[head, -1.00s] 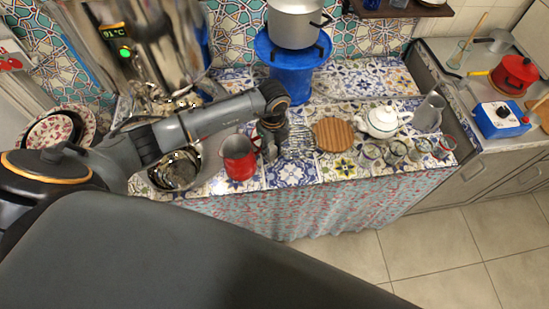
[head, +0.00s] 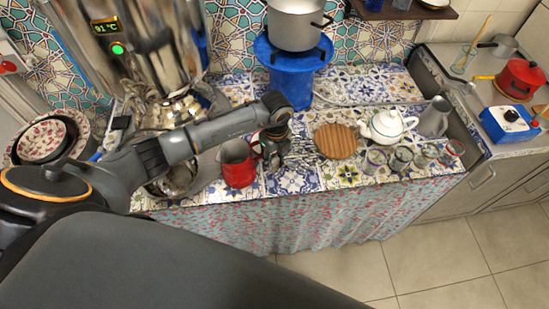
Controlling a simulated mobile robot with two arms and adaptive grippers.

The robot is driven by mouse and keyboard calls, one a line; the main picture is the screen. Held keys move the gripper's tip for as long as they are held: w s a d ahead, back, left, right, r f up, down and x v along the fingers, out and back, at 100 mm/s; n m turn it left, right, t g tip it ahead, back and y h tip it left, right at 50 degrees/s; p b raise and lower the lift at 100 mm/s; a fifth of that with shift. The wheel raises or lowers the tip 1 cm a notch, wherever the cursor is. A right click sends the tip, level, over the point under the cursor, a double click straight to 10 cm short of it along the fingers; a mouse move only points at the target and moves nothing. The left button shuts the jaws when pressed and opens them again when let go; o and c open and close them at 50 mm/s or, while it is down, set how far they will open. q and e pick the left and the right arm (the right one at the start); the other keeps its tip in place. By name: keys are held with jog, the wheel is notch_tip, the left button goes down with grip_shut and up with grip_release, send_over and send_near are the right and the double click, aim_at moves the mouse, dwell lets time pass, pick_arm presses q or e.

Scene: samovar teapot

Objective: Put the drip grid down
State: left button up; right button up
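The drip grid (head: 304,152) is a pale, thin-barred metal piece in the head view, between my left gripper and the round wooden board. My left gripper (head: 276,160) points down over the tiled counter, right beside the grid's left end. The gripper body hides its fingertips and that end of the grid, so I cannot tell whether the fingers are shut on it. I also cannot tell whether the grid touches the tiles. The tall metal samovar (head: 150,50) stands at the upper left, with a lit display. My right gripper is out of view.
A red jug (head: 237,165) stands just left of the gripper. The wooden board (head: 335,141), white teapot (head: 386,125), several glasses (head: 401,158) and a grey pitcher (head: 434,118) stand to the right. A blue stand (head: 291,82) bears a pot behind. Bare tiles lie in front.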

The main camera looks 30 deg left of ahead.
pick_arm(q)
jog(key=shift+o, duration=0.9)
jog(key=shift+r, duration=0.15)
jog(key=shift+r+p, duration=0.25)
jog(key=shift+p, duration=0.05)
notch_tip(320, 180, up, 12)
jog(key=p, duration=0.9)
jog(key=shift+f, duration=0.2)
